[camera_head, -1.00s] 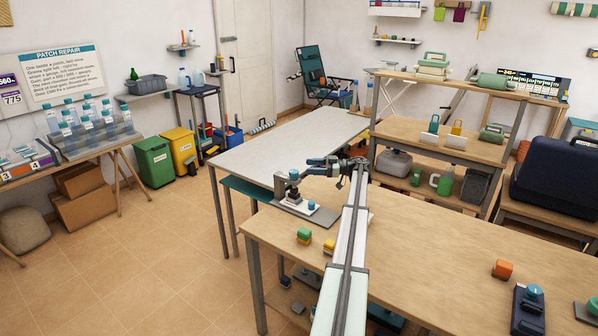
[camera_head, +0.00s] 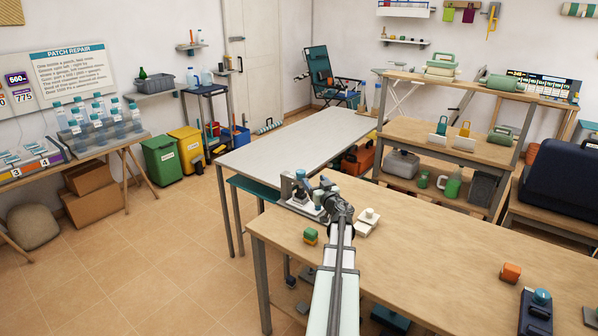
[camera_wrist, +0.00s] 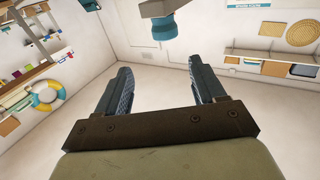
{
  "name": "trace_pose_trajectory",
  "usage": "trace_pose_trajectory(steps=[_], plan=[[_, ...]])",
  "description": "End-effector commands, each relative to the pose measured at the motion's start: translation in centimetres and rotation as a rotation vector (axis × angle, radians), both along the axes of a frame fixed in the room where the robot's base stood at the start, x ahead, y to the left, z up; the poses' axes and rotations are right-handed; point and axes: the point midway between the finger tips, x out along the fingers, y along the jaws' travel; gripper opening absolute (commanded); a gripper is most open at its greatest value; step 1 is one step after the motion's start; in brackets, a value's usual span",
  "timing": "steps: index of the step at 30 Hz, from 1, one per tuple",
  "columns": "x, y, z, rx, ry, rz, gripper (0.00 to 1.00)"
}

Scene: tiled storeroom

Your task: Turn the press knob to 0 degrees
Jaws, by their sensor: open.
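The press (camera_head: 300,196) stands at the left end of the wooden table in the head view, with a grey upright, dark parts and a pale base. My gripper (camera_head: 326,184) is beside it on the right and covers part of it. In the wrist view my gripper (camera_wrist: 160,68) is open, with nothing between its two fingers. A blue ribbed cylinder (camera_wrist: 164,27), which looks like the press knob, hangs under a grey part just beyond the fingertips at the top edge. I see no contact with it. The knob's angle cannot be read.
A green and yellow block (camera_head: 310,236) lies near the table's left front edge. A white object (camera_head: 367,219) is right of my arm. An orange block (camera_head: 511,272) and a dark blue device (camera_head: 536,314) are at the right. The table's middle is clear.

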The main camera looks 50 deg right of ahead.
Motion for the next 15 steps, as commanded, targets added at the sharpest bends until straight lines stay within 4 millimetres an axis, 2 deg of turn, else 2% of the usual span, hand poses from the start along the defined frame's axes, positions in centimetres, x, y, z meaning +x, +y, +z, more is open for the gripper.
trace_pose_trajectory(steps=[1, 4, 11, 15], plan=[[-0.2, 1.1, -0.4, 0.006, 0.012, -0.004, 0.69], [-0.1, 1.5, -0.9, 0.009, 0.026, -0.009, 0.69], [1.1, 0.7, -0.9, 0.009, 0.028, -0.008, 0.69], [2.6, -0.2, -0.9, 0.008, 0.028, -0.007, 0.69]])
